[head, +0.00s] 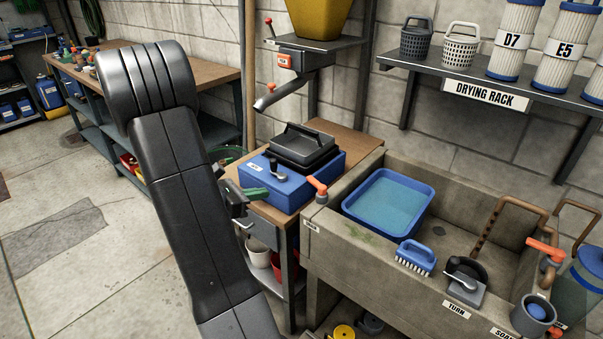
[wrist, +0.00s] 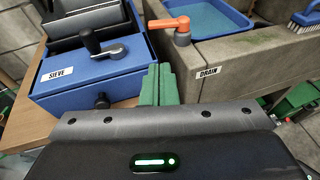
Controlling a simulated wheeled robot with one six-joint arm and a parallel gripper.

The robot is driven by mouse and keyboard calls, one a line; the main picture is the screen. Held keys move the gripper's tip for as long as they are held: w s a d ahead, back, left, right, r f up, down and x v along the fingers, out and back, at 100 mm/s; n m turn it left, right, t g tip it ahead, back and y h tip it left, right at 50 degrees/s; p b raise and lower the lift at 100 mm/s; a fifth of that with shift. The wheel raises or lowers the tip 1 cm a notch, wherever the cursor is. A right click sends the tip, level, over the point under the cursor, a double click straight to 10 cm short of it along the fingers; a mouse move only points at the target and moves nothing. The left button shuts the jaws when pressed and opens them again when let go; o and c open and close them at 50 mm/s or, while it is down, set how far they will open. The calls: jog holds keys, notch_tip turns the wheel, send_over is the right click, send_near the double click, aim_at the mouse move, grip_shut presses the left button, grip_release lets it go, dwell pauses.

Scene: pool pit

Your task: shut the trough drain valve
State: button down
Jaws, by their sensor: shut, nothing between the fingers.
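The drain valve has an orange lever (head: 317,185) on the trough's near left corner; the lever also shows at the top of the wrist view (wrist: 168,23). In the wrist view it points left from its grey pivot, out over the gap towards the sieve box. A DRAIN label (wrist: 208,71) is on the trough wall below it. My gripper (head: 258,192) is left of the valve in the head view, in front of the blue sieve box. Its green fingers (wrist: 157,80) are together and empty, apart from the lever and nearer the wrist camera.
The blue sieve box (wrist: 85,62) with a crank stands on the wooden bench beside the trough (head: 350,240). A blue basin of water (head: 390,205) and a brush (head: 415,257) are on the trough. Another orange lever (head: 545,250) is at the trough's right.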

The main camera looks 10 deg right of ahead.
dwell(0.4)
send_near(316, 184)
jog(key=w+d+f, duration=0.1)
jog(key=w, duration=0.1)
jog(key=w+d+f, duration=0.1)
jog(key=w+d, duration=0.1)
jog(key=shift+d+f, duration=0.15)
jog(key=shift+f, duration=0.25)
jog(key=shift+w+d, duration=0.3)
jog(key=shift+d, duration=0.3)
